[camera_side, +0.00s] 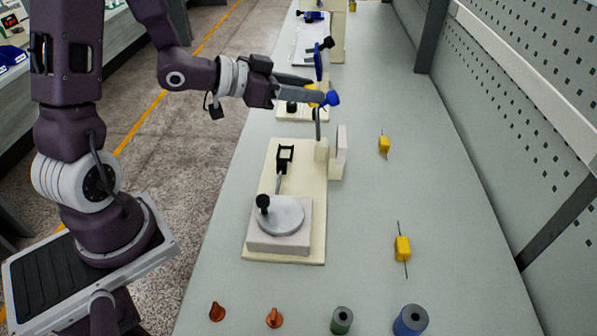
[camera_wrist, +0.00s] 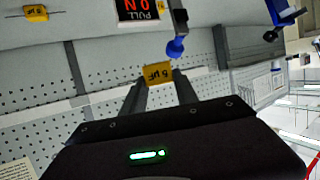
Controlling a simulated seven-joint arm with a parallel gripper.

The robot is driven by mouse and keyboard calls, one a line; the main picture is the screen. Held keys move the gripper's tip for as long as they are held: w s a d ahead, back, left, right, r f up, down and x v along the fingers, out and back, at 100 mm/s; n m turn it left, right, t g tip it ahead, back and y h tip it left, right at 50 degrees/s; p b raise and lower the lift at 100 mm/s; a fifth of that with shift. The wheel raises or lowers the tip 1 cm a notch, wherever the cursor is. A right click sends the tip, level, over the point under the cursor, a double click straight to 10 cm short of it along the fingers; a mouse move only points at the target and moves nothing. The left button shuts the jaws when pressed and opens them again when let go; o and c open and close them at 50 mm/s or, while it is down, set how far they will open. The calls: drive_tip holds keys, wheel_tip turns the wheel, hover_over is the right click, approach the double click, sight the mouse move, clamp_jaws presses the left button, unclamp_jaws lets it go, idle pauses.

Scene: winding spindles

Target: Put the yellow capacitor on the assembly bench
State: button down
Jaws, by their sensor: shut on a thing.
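My gripper (camera_side: 318,92) reaches in from the left at the far end of the near winding machine, above the assembly bench (camera_side: 355,215). It is shut on a yellow capacitor (camera_side: 312,87), mostly hidden by the fingers in the side view. In the wrist view the held capacitor (camera_wrist: 158,73), with dark lettering, sits between the two fingertips. Another yellow capacitor (camera_side: 384,145) lies on the bench to the right, and one more (camera_side: 402,248) lies nearer the camera, its wire leads stretched out.
A blue knob (camera_side: 333,98) is right beside my fingertips; it also shows in the wrist view (camera_wrist: 175,47). The cream winding machine (camera_side: 257,235) fills the bench's left middle. Orange knobs (camera_side: 217,311), a green spool (camera_side: 342,320) and a blue spool (camera_side: 411,320) stand in front. Bench right of the machine is fairly clear.

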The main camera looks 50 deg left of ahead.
wheel_tip(320, 180, up, 6)
drive_tip(key=m+g+h, duration=0.3)
drive_tip(key=m+h, duration=0.2)
hover_over(279, 151)
wheel_tip(279, 151, down, 15)
drive_tip(key=shift+f, duration=0.35)
wheel_tip(279, 151, down, 10)
drive_tip(key=shift+r, duration=0.25)
drive_tip(key=shift+f, duration=0.1)
